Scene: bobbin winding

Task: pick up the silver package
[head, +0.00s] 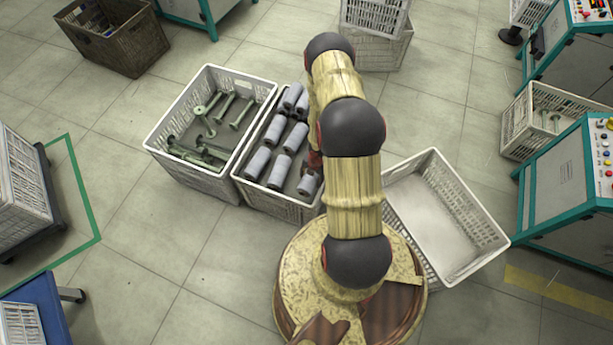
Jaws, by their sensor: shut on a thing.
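Several silver-grey cylindrical packages (257,163) lie in a light grey crate with a dark floor, left of my arm in the head view. My gripper (314,160) is at the right side of this crate, mostly hidden by my own arm; only a small dark and reddish part shows. It is shut on a silver package (310,183) just below it. Its fingertips are hidden, and I cannot tell whether that package is clear of the crate floor.
A white crate (160,140) with green bobbins adjoins on the left. An empty white crate (435,215) stands to the right. A brown crate (125,45) is at the back left, and teal-framed machines (570,185) are at the right.

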